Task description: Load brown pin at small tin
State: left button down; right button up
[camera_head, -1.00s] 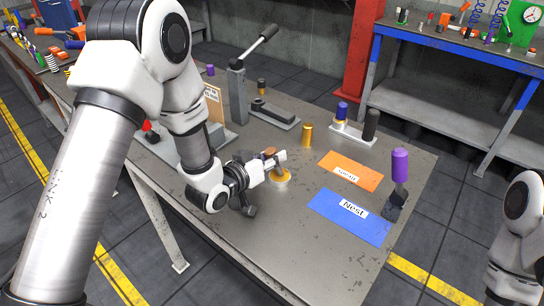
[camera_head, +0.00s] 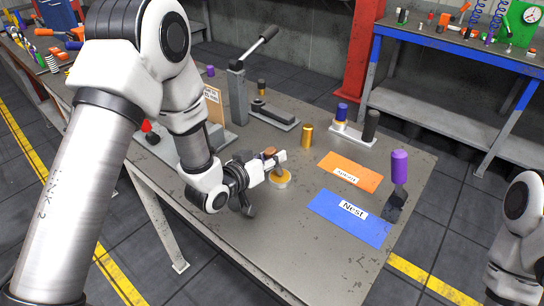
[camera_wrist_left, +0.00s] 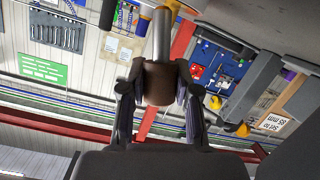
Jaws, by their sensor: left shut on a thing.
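My left gripper (camera_head: 268,163) is over the bench, and in the left wrist view (camera_wrist_left: 160,98) its two dark fingers are closed on the sides of a brown pin (camera_wrist_left: 158,82). A silver rod shows beyond the pin there. In the head view the brown pin (camera_head: 269,153) shows only partly beside the white gripper parts. Just below is a low round yellow piece with a pale base (camera_head: 281,183), perhaps the small tin; the gripper partly hides it. I cannot tell whether the pin touches it. My right gripper is out of view.
A gold cylinder (camera_head: 307,135) stands behind. An orange plate (camera_head: 352,180) and blue "Nest" plate (camera_head: 345,225) lie to the right, near a purple cylinder (camera_head: 399,166) above a dark piece. A lever press (camera_head: 237,95) stands behind left. The front bench top is bare.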

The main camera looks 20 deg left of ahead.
pick_arm(q)
notch_tip(320, 180, up, 7)
jog(key=p, duration=0.4)
jog(key=shift+f, duration=0.15)
jog(key=shift+f, duration=0.1)
